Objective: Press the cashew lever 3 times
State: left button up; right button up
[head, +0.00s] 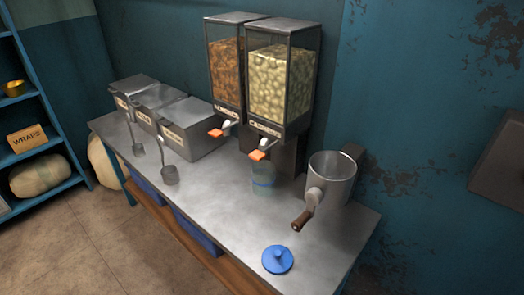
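A dispenser with two clear hoppers stands at the back of the metal table. The right hopper (280,84) holds pale nuts and its label appears to read cashews. The cashew lever (257,155) has an orange tip and sticks out below that hopper. The left hopper (225,68) holds brown nuts, and its own orange-tipped lever (216,132) sits below it. A clear, bluish cup (264,180) stands on the table under the cashew outlet; its contents are not clear. Neither of my grippers shows in the head view.
A metal grinder (330,178) with a wooden-handled crank stands right of the cup. A blue lid (277,259) lies near the front of the table (215,205). Several metal bins (190,130) with scoops stand left. A blue shelf (45,130) is at far left.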

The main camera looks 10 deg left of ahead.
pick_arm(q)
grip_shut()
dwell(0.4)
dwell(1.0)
